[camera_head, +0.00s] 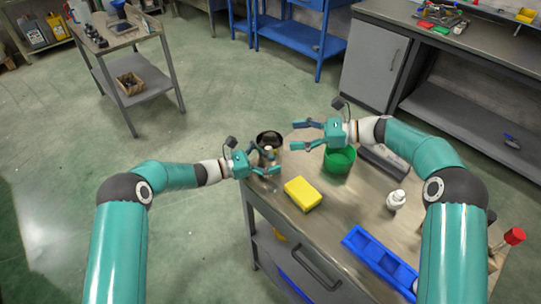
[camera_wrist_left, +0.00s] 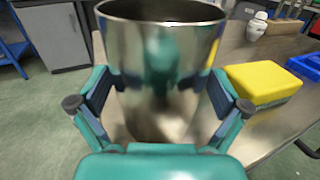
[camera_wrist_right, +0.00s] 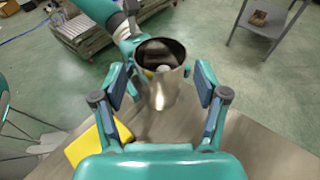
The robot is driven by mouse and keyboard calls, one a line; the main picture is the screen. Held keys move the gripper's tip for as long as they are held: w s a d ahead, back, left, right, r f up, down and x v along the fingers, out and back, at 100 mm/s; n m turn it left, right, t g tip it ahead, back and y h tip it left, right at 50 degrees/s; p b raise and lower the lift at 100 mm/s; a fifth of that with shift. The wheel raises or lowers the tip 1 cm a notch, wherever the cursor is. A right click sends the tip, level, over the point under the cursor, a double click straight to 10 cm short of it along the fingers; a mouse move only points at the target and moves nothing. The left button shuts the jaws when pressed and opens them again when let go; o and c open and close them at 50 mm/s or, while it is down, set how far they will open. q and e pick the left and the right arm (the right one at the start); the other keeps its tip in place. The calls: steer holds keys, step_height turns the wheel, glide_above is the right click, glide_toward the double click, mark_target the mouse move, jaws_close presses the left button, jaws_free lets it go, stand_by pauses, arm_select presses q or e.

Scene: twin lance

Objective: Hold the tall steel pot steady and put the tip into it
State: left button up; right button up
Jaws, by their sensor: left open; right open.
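The tall steel pot (camera_head: 268,138) stands upright near the far left corner of the workbench. It fills the middle of the left wrist view (camera_wrist_left: 160,60), between the spread fingers of my left gripper (camera_head: 265,160). That gripper is open, and I cannot tell whether a finger touches the pot. My right gripper (camera_head: 298,135) is open and empty, to the right of the pot in the head view. The pot also shows ahead of it in the right wrist view (camera_wrist_right: 158,95).
A yellow sponge-like block (camera_head: 303,194) lies right of the pot. A green container (camera_head: 339,161) stands beneath my right gripper. A white bottle (camera_head: 396,200), a blue tray (camera_head: 380,262) and a grey bar-like object (camera_head: 384,160) are further right. The bench edge is close to the pot.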

arm_select(q)
steer(key=v, duration=0.8)
steer(key=shift+f, duration=0.15)
